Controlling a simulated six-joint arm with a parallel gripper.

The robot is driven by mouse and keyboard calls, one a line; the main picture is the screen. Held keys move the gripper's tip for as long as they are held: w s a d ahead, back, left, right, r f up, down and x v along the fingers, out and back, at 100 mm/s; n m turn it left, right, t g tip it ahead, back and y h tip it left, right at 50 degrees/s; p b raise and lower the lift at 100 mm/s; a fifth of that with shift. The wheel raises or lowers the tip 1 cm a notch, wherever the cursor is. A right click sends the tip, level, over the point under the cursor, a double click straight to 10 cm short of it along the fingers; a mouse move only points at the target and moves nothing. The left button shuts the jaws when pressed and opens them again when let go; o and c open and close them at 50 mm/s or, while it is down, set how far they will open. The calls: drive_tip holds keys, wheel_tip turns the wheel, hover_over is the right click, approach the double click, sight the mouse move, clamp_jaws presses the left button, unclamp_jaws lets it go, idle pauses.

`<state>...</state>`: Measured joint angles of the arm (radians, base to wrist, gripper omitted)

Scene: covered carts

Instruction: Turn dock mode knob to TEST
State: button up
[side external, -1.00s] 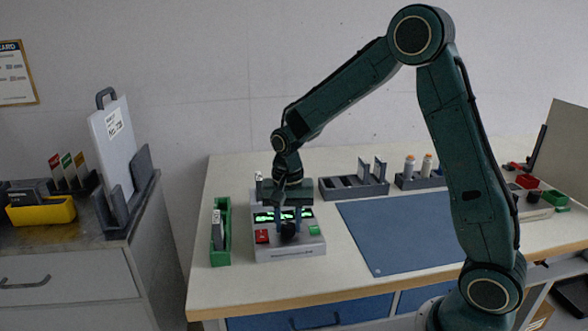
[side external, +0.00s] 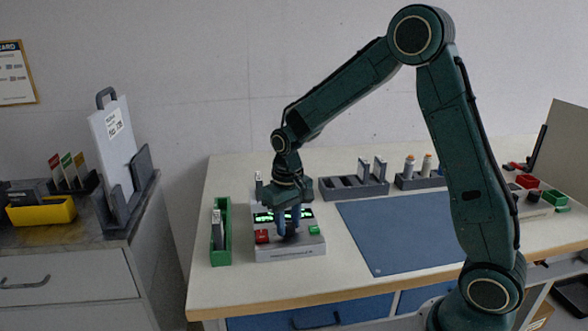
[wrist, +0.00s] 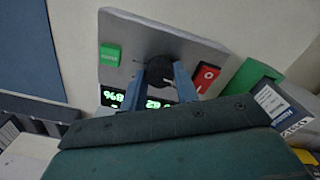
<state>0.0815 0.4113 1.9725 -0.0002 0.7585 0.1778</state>
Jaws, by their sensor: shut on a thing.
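The dock (side external: 305,247) is a grey box on the table with a lit green display (side external: 265,217), a red switch (side external: 262,236) and a green button (side external: 314,230). Its black mode knob (wrist: 160,69) sits in the middle of the panel in the wrist view. My gripper (side external: 290,236) points down over the dock, and its two blue-grey fingers are shut on the knob from both sides. The knob's pointer and position labels cannot be read. My gripper hides part of the display.
A green holder (side external: 221,252) with a module stands just left of the dock. A blue mat (side external: 400,235) lies to the right. A dark slotted rack (side external: 340,190) stands behind. A grey cabinet (side external: 70,265) with a yellow bin (side external: 42,213) is at the far left.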

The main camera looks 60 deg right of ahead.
sight(288, 225)
drive_tip(key=shift+n, duration=0.5)
drive_tip(key=o, duration=1)
drive_tip(key=shift+r, duration=0.1)
wheel_tip(288, 225, up, 14)
drive_tip(key=shift+f, duration=0.15)
idle(0.4)
